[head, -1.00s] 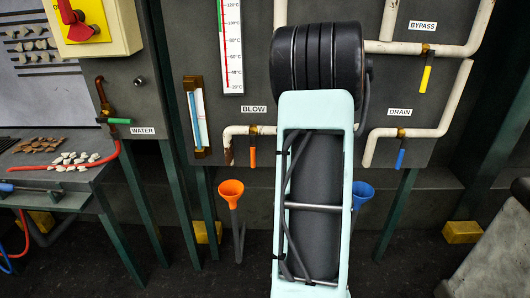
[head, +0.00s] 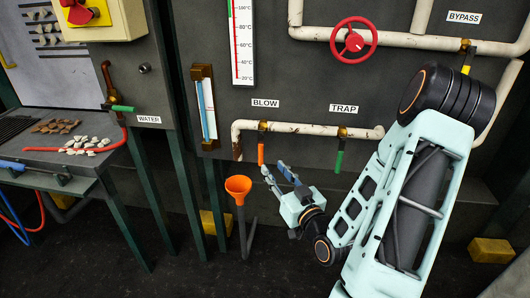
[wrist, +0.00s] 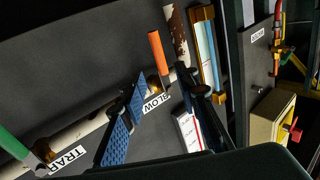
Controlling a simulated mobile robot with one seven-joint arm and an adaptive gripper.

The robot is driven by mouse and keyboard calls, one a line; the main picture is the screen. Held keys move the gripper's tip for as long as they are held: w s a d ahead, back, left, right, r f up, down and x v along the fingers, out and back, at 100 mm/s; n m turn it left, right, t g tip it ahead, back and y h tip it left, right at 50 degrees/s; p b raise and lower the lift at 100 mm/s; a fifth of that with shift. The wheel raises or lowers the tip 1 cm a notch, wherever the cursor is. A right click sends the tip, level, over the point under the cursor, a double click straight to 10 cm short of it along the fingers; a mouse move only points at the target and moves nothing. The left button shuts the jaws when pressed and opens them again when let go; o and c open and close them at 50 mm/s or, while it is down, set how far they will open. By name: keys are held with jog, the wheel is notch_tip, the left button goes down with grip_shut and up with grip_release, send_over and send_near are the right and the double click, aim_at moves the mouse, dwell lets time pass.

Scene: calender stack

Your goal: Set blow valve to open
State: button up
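The blow valve has an orange lever (head: 261,154) that hangs straight down from a brass fitting on the horizontal white pipe, under the BLOW label (head: 265,103). My gripper (head: 275,169) is just right of and slightly below the lever in the head view, its fingers spread and empty. In the wrist view the orange lever (wrist: 159,52) stands beyond the two spread fingers of my gripper (wrist: 163,82), crosswise to the pipe. I see no contact between fingers and lever.
The green TRAP lever (head: 339,155) hangs to the right on the same pipe. A red handwheel (head: 353,40) is above. An orange funnel (head: 238,187) stands below left of the lever. A glass gauge (head: 205,105) is left of the pipe. The workbench (head: 55,180) is far left.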

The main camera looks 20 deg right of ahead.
aim_at(262, 154)
jog(key=w+b, duration=0.1)
jog(key=w, duration=0.9)
grip_shut()
